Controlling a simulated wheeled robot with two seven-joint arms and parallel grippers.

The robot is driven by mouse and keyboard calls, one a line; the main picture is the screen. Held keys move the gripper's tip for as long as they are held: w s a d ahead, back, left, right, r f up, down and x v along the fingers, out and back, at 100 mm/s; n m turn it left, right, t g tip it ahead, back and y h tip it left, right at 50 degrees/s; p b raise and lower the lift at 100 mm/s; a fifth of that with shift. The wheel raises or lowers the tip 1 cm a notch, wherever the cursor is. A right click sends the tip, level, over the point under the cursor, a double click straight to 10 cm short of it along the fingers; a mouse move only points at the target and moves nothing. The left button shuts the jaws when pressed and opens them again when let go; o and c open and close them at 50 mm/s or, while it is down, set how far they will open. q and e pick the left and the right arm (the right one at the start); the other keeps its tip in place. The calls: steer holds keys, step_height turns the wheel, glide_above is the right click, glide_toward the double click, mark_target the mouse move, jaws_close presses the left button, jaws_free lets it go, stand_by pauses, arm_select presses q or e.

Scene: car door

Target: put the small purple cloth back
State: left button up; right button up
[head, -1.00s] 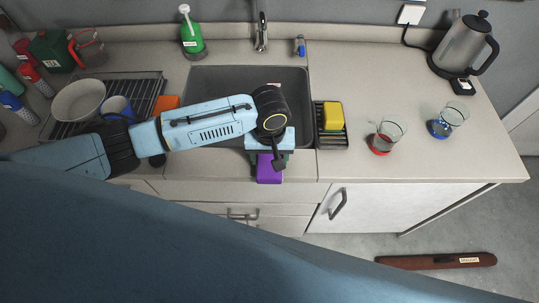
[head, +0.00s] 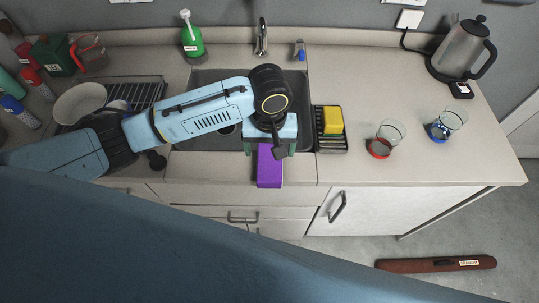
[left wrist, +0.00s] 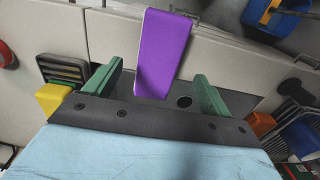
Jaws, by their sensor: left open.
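The small purple cloth (head: 269,170) lies over the front rim of the sink (head: 215,138), across the counter's front strip to its edge. It shows as a smooth purple strip in the left wrist view (left wrist: 165,50). My left gripper (head: 268,148) is above the cloth's sink-side end and covers part of it in the head view. In the left wrist view its green fingers (left wrist: 158,70) are spread wide, one on each side of the cloth, with a gap to both. I cannot tell its height above the cloth. My right gripper is not in view.
A rack with a yellow sponge (head: 333,121) stands right of the sink. Two glasses (head: 386,138) and a kettle (head: 462,48) are farther right. A bowl (head: 80,101) sits on the drying rack at left. The faucet (head: 261,35) rises behind the sink.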

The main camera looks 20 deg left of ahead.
mark_target(270, 162)
arm_select(q)
steer(key=shift+r, duration=2.8)
